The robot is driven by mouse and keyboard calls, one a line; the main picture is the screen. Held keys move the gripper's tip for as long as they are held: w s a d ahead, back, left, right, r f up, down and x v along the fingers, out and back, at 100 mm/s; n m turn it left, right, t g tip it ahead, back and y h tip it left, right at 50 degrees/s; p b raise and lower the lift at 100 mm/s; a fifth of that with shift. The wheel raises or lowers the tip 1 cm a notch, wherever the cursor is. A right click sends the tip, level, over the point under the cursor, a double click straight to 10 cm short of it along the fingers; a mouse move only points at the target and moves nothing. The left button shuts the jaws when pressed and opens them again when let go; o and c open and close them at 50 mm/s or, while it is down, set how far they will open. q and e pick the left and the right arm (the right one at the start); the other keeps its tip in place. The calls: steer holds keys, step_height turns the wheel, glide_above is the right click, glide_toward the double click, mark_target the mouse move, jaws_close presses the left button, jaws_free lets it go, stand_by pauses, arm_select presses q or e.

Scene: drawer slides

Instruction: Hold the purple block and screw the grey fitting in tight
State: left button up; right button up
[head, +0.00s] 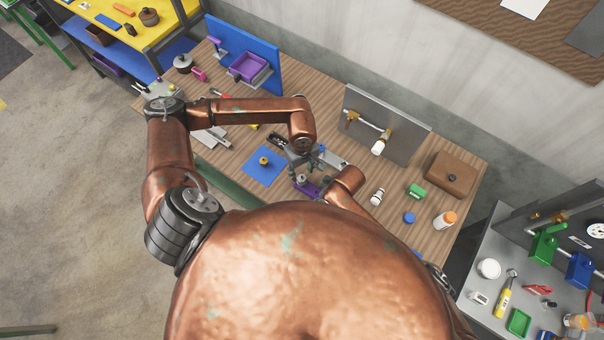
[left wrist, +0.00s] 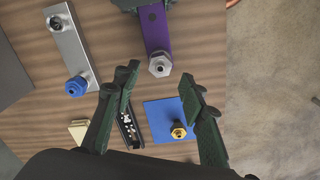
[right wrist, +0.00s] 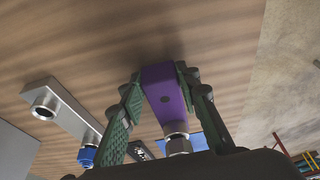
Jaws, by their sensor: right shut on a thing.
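The purple block (right wrist: 163,90) is clasped between the two fingers of my right gripper (right wrist: 158,78). It also shows at the top of the left wrist view (left wrist: 154,30). The grey fitting (left wrist: 160,66), a hex nut with a central hole, sits at the block's end; a silver collar shows between them in the right wrist view (right wrist: 179,145). How tight it is cannot be told. My left gripper (left wrist: 160,76) is open, its fingertips either side of the line to the fitting, with nothing between the pads.
A grey bar (left wrist: 70,42) with a blue fitting (left wrist: 76,86) lies beside the block. A blue mat (left wrist: 160,112) with a brass fitting (left wrist: 178,130) and a black rail (left wrist: 130,130) are nearby. An upright grey panel (head: 395,140) stands behind. Small bottles are at right.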

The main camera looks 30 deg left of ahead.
arm_select(q)
steer(key=shift+r, duration=0.75)
step_height(320, 180, up, 12)
stand_by(0.3)
arm_select(e)
steer(key=o, duration=1.4)
steer(key=shift+c, duration=0.2)
steer(key=v, duration=1.2)
